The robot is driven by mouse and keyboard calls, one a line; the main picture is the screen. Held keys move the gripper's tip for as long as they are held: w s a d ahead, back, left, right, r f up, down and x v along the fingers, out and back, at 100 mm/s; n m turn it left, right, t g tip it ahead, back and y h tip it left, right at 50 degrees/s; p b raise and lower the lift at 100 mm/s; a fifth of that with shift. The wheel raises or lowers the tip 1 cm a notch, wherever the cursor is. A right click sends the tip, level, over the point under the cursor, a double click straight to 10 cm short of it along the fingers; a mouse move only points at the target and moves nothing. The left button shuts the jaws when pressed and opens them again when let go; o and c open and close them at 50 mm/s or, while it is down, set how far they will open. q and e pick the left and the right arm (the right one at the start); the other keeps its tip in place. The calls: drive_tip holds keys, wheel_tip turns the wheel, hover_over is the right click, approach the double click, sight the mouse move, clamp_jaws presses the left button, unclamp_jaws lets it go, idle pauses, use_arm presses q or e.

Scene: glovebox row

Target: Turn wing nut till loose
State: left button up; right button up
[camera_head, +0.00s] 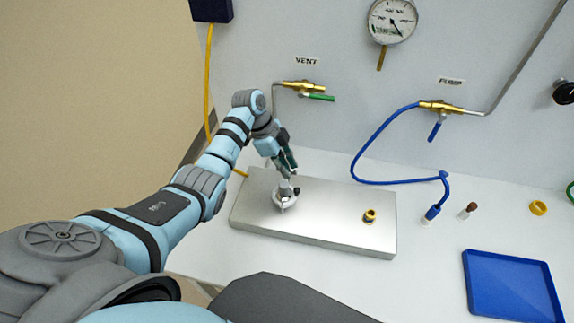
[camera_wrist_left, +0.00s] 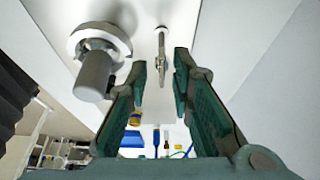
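A small grey clamp fitting (camera_head: 283,202) stands on the left part of the metal block (camera_head: 330,222). My left gripper (camera_head: 288,172) is just above it and hides part of it. In the left wrist view, a round grey flange with a stub (camera_wrist_left: 97,62) is at the upper left. A slim grey part with a light round end (camera_wrist_left: 161,45), perhaps the wing nut on its bolt, shows between the fingertips. The left gripper (camera_wrist_left: 160,75) is open, one finger on each side of that part; I cannot tell whether they touch it. My right gripper is not in view.
A brass fitting (camera_head: 369,216) stands at the block's right. The vent valve (camera_head: 302,86), pump valve (camera_head: 440,106) and gauge (camera_head: 392,18) are on the back panel. A blue hose (camera_head: 362,150) hangs right of the arm. A blue tray (camera_head: 510,286) lies at the front right.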

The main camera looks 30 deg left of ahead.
use_arm(q)
drive_tip(key=c, duration=0.3)
clamp_jaws()
